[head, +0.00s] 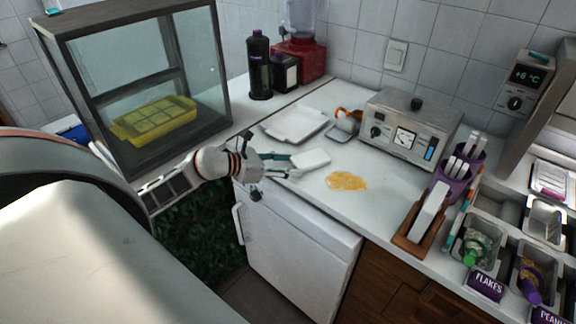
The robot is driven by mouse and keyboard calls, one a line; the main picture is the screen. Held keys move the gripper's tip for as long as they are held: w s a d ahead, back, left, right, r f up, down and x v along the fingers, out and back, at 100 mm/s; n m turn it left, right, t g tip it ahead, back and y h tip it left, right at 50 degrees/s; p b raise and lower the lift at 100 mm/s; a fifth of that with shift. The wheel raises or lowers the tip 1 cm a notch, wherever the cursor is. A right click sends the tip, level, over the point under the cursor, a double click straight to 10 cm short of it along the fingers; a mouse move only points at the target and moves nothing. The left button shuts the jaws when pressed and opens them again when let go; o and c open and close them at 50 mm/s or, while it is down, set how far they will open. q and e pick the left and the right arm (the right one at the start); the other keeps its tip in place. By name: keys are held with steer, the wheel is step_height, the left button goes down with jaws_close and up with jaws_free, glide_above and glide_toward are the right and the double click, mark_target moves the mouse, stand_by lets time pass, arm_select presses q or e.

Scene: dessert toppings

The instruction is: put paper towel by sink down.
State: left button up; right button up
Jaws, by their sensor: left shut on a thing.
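My left gripper (282,166) reaches in from the left, over the front edge of the white counter. It is shut on a small white folded pad, which looks like the paper towel (312,159). The towel sticks out to the right of the fingers, over or on the counter; I cannot tell if it touches the surface. An orange-yellow spill (346,181) lies on the counter just right of it. I do not make out a sink. My right gripper is not in view.
Behind the towel are a white tray (292,124) and an orange-and-white cup (348,120). A metal appliance (408,130) stands at the back right. A purple holder (440,186) and topping bins (482,236) are on the right. A glass case (150,60) stands at left.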

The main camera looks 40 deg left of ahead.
arm_select(q)
steer(key=o, duration=0.8)
